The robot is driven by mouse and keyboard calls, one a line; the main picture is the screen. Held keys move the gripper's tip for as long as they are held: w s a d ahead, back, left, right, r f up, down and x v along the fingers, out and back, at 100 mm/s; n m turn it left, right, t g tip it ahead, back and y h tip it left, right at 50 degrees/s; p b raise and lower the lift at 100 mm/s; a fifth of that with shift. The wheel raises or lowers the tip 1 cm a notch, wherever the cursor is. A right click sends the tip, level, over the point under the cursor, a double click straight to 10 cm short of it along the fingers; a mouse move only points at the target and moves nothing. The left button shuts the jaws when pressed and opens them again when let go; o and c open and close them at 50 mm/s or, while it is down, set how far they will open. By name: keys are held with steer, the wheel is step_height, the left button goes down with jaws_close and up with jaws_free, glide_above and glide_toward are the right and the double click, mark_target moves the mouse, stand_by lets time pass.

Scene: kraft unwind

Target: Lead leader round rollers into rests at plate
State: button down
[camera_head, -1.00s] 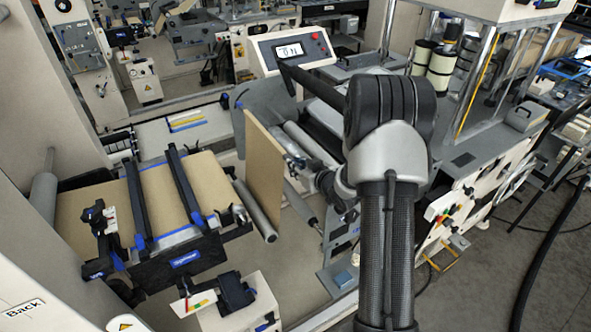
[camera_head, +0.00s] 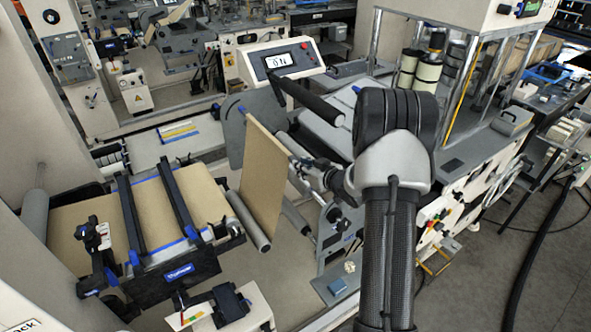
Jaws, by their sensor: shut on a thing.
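The brown kraft leader (camera_head: 262,182) stands as a flat upright sheet in the middle of the view. My gripper (camera_head: 297,163) is at the sheet's right edge, shut on it; the fingertips are small and partly hidden. More kraft web (camera_head: 155,208) lies flat on the plate (camera_head: 176,272) at left, under two black bars. A grey roller (camera_head: 248,221) lies just left of the sheet's lower part. Another grey roller (camera_head: 36,214) stands at the far left of the web. Further rollers behind the sheet are partly hidden.
A dark roller (camera_head: 308,95) juts out below the console with a display (camera_head: 280,60). A machine with posts and several spools (camera_head: 425,65) stands at right. A small device with a colour label (camera_head: 222,305) is in front. Bare floor shows at lower right (camera_head: 510,245).

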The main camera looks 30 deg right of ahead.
steer(key=d+p, duration=0.3)
steer(key=d, duration=1.7)
steer(key=shift+d, duration=0.4)
step_height(320, 180, down, 6)
steer(key=d+b, duration=0.2)
steer(key=b, duration=0.3)
steer(key=shift+d, duration=0.35)
steer(key=shift+f+b, duration=0.2)
steer(key=shift+b, duration=0.2)
stand_by(0.6)
steer(key=shift+f+b, duration=0.9)
steer(key=shift+f, duration=0.45)
steer(key=shift+f+b, duration=1.15)
steer(key=shift+f, duration=0.2)
steer(key=shift+f+b, duration=0.3)
steer(key=shift+b, duration=0.05)
